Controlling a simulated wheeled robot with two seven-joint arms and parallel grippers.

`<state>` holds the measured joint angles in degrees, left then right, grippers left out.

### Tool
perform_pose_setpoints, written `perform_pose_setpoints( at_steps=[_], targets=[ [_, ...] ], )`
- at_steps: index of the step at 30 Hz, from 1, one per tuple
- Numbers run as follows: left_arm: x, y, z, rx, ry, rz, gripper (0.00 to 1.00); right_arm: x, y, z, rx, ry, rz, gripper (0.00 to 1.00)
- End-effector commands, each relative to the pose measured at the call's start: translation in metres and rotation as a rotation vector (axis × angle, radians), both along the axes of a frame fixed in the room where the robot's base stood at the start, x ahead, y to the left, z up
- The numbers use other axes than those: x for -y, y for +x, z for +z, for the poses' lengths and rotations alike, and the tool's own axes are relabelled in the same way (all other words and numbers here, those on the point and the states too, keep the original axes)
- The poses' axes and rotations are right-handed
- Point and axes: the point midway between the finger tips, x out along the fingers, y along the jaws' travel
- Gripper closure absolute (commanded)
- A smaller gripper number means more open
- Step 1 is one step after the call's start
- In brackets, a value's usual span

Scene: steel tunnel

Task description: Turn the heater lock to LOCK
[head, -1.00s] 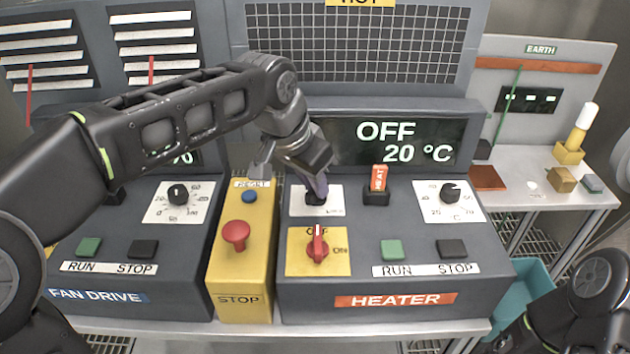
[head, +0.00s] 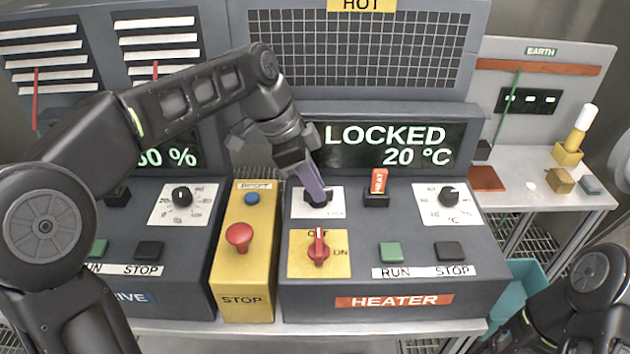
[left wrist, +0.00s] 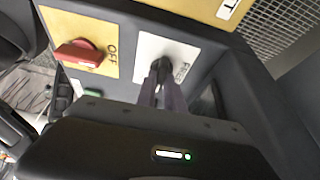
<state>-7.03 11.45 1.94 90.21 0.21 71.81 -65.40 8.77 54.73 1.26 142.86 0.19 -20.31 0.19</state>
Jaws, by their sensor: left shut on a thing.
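The heater lock is a black key switch (head: 318,198) on a white plate (head: 302,209) at the upper left of the heater panel. My left gripper (head: 316,190) reaches it from above and its purple-grey fingers are shut on the switch. In the left wrist view the fingers (left wrist: 162,84) close around the black switch (left wrist: 160,66) on its white plate (left wrist: 184,52). The fingers hide part of the switch. The heater display (head: 385,145) reads LOCKED and 20 °C. My right gripper is not in view; only part of the right arm shows at the lower right.
A red OFF/ON knob (head: 319,247) sits just below the lock. An orange HEAT switch (head: 378,182) and a temperature dial (head: 447,195) are to its right. A yellow box with a red STOP button (head: 239,235) is to the left. The side bench (head: 520,205) is at right.

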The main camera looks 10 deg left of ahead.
Motion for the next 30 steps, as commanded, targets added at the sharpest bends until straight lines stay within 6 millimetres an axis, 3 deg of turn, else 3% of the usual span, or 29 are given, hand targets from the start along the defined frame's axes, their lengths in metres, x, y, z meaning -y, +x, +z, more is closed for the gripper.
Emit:
perform_pose_setpoints(
  at_steps=[18,19,26,30],
  targets=[
    [-0.0005,0.0008,0.0006,0.003,0.001,-0.062,1.00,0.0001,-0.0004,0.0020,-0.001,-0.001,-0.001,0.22],
    [-0.0005,0.0007,0.0006,0.003,0.001,-0.062,0.86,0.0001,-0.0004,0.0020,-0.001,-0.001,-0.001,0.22],
    [-0.0004,0.0006,0.0003,0.001,0.000,-0.060,0.67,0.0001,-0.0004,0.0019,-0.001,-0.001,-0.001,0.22],
    [-0.0005,0.0005,0.0002,0.001,0.000,-0.060,0.65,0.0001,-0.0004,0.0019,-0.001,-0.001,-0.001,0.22]
  ],
)
